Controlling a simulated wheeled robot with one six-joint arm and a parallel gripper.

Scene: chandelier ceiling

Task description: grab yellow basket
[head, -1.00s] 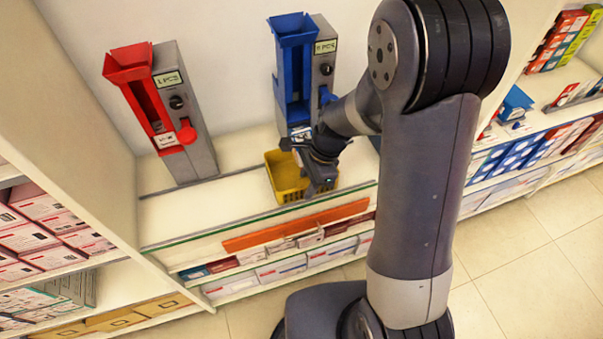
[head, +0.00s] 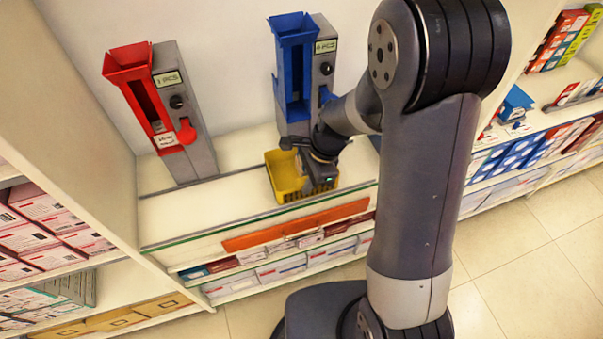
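The yellow basket (head: 284,176) stands on the white shelf top, in front of the blue dispenser. My gripper (head: 318,182) is at the basket's right side, over or against its right and front part, and hides that part. The fingertips are too small and dark to tell whether they are open or shut, or whether they touch the basket's wall. The basket looks upright on the shelf.
A blue dispenser (head: 293,85) with a grey body stands right behind the basket. A red dispenser (head: 152,105) stands to the left. Free shelf surface (head: 228,202) lies left of the basket. An orange strip (head: 296,225) runs along the shelf front below.

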